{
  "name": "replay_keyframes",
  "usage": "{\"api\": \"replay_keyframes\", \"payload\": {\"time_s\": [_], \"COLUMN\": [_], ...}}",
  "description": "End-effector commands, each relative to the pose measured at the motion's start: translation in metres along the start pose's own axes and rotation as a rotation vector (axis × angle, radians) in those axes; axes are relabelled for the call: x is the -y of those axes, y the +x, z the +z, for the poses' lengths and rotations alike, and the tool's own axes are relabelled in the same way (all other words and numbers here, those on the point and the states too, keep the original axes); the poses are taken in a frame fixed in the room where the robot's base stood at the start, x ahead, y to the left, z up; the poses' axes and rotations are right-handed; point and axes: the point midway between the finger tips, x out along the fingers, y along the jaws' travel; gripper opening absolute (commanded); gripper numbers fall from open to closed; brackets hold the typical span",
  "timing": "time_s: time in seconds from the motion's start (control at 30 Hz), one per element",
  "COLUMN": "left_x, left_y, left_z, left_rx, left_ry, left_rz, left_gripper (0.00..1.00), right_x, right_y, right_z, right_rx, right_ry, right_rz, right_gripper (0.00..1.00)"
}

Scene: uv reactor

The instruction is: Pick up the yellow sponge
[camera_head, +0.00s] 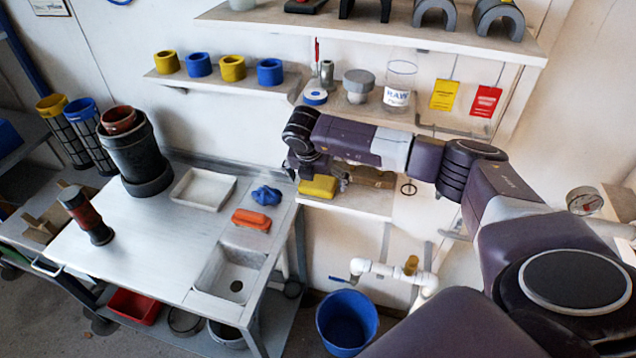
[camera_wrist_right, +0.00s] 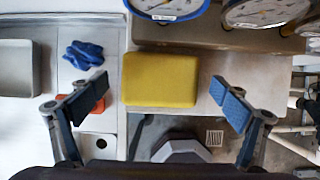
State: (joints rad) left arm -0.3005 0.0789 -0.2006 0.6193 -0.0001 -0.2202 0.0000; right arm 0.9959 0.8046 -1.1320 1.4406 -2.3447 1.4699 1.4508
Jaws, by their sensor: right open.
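The yellow sponge (camera_head: 318,187) lies on a low pale shelf (camera_head: 352,202) to the right of the metal table. In the right wrist view the sponge (camera_wrist_right: 160,79) is a yellow block near the middle. My right gripper (camera_head: 302,168) is just above and beside the sponge in the head view. In the right wrist view its two blue-padded fingers (camera_wrist_right: 160,98) are spread wide, one on each side of the sponge in the picture, with gaps on both sides. Nothing is held. My left gripper is in neither view.
A blue cloth (camera_head: 266,195) and an orange-red block (camera_head: 251,220) lie on the metal table (camera_head: 140,245), near a white tray (camera_head: 203,188) and a sink. Round gauges (camera_wrist_right: 165,8) sit just behind the sponge. A blue bucket (camera_head: 347,322) stands below.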

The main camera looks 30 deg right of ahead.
Motion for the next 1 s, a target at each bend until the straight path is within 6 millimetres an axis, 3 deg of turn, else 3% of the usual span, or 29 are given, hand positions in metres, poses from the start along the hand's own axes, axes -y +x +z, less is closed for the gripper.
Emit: {"api": "replay_keyframes", "payload": {"time_s": [0.07, 0.4, 0.77, 1.0], "left_x": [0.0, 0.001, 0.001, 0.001], "left_y": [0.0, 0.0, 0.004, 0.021], "left_z": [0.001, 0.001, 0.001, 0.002], "left_rx": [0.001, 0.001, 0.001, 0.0], "left_ry": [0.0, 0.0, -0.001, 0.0], "left_rz": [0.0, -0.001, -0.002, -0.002], "left_gripper": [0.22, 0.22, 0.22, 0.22], "right_x": [0.0, 0.0, 0.0, -0.001], "right_y": [0.0, 0.0, -0.003, -0.023], "right_z": [0.0, 0.0, 0.002, 0.011], "right_rx": [0.0, 0.0, 0.001, 0.003], "right_ry": [0.0, 0.0, 0.001, 0.001], "right_rz": [0.0, 0.0, 0.0, 0.004], "right_gripper": [0.92, 0.55, 0.55, 0.55]}}
